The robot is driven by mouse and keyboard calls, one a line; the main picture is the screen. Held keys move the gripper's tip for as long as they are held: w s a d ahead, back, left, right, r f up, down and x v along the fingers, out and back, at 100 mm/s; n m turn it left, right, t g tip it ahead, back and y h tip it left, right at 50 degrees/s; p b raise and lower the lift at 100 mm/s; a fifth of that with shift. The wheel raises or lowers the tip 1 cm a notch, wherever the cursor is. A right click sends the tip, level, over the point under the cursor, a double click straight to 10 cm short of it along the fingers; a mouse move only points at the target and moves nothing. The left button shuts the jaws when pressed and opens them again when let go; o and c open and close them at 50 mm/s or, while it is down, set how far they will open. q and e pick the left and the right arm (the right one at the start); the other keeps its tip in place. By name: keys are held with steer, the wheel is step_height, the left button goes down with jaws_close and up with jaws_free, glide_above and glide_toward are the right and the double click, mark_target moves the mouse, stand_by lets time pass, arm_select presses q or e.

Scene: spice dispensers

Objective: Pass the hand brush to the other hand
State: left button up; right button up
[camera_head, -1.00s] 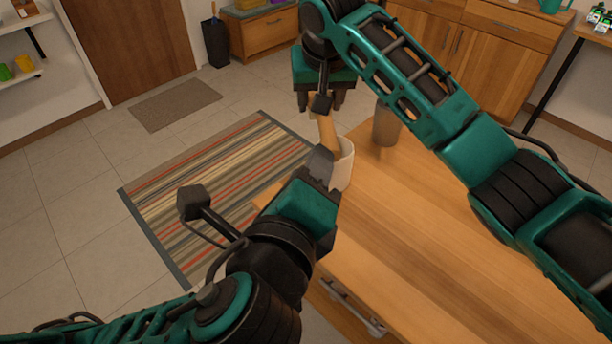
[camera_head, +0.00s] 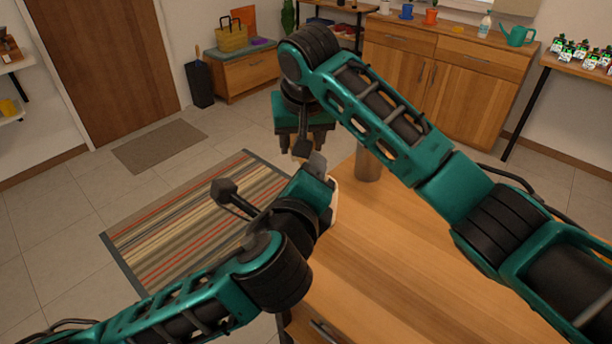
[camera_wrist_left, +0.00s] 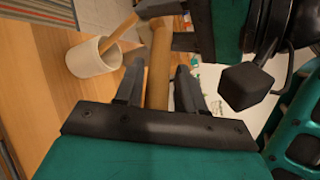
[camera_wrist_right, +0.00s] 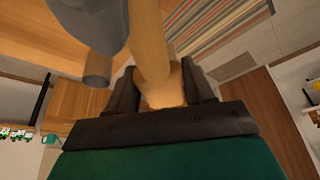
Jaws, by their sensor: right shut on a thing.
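The hand brush's wooden handle (camera_wrist_left: 158,65) runs between the two fingers of my left gripper (camera_wrist_left: 160,88) in the left wrist view. Those fingers are spread, with gaps beside the handle. My right gripper (camera_wrist_right: 160,88) is shut on the brush, whose tan wooden part (camera_wrist_right: 150,45) fills the space between its fingers in the right wrist view. In the head view my left gripper (camera_head: 318,165) is just below my right gripper (camera_head: 303,150), close to it. The brush is mostly hidden there, and its bristles cannot be made out.
A white cup (camera_wrist_left: 93,58) with a wooden stick in it stands on the wooden table (camera_head: 420,250), close to my left gripper. A grey metal cylinder (camera_head: 368,165) stands near the table's far edge. The table's middle is clear.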

arm_select(q)
jaws_close()
arm_select(e)
steer(key=o, duration=1.2)
steer(key=shift+c, duration=0.2)
steer(key=v, duration=1.2)
